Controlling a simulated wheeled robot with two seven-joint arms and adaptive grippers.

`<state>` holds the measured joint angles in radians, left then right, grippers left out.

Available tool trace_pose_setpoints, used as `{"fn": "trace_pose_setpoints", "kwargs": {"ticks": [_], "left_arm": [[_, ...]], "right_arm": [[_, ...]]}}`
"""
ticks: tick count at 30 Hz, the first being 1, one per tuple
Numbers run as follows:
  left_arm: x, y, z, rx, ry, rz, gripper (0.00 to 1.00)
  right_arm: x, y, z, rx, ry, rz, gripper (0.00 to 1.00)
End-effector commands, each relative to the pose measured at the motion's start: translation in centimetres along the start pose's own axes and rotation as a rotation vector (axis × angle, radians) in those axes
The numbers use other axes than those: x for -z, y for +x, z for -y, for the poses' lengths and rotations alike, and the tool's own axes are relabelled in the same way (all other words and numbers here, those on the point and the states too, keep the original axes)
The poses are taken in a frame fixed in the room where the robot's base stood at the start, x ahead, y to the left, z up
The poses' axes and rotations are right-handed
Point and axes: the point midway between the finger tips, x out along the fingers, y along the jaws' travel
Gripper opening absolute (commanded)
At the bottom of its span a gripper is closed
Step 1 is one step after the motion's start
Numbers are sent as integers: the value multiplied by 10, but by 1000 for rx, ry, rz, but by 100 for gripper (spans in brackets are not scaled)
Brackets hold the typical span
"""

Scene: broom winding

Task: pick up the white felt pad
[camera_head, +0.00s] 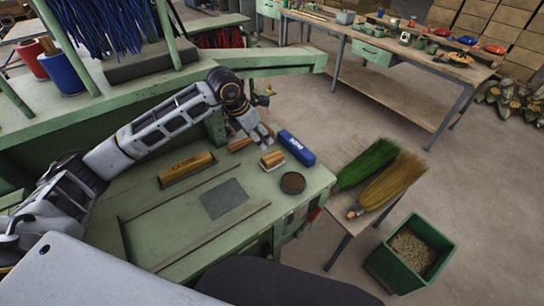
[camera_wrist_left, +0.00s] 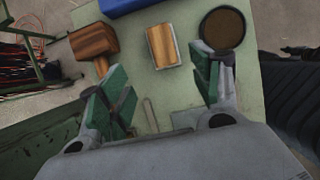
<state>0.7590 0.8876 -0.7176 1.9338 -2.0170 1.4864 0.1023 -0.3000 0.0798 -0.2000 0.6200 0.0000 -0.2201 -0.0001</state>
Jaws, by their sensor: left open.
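A small block (camera_head: 272,160) with a wood-brown top and pale whitish edges lies on the green bench. It also shows in the left wrist view (camera_wrist_left: 163,46), upper middle; it is the only thing with white on it that could be the felt pad. My left gripper (camera_head: 258,135) is open and empty above the bench, close to the block. In the left wrist view its green-padded fingers (camera_wrist_left: 165,88) stand wide apart, with the block ahead between their lines. My right gripper is out of view.
A grey square plate (camera_head: 223,198) lies on the bench (camera_head: 170,240). Green and tan brooms (camera_head: 368,164) are to the right.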

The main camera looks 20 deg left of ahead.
Motion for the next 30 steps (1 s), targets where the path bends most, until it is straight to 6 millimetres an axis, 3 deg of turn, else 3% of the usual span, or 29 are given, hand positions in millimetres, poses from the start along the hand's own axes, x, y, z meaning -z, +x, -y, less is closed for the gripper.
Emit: {"fn": "trace_pose_setpoints", "kwargs": {"ticks": [14,30], "left_arm": [[0,6,0,2,-1,0,64],[0,71,1,2,0,0,64]], "right_arm": [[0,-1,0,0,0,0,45],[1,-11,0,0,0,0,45]]}}
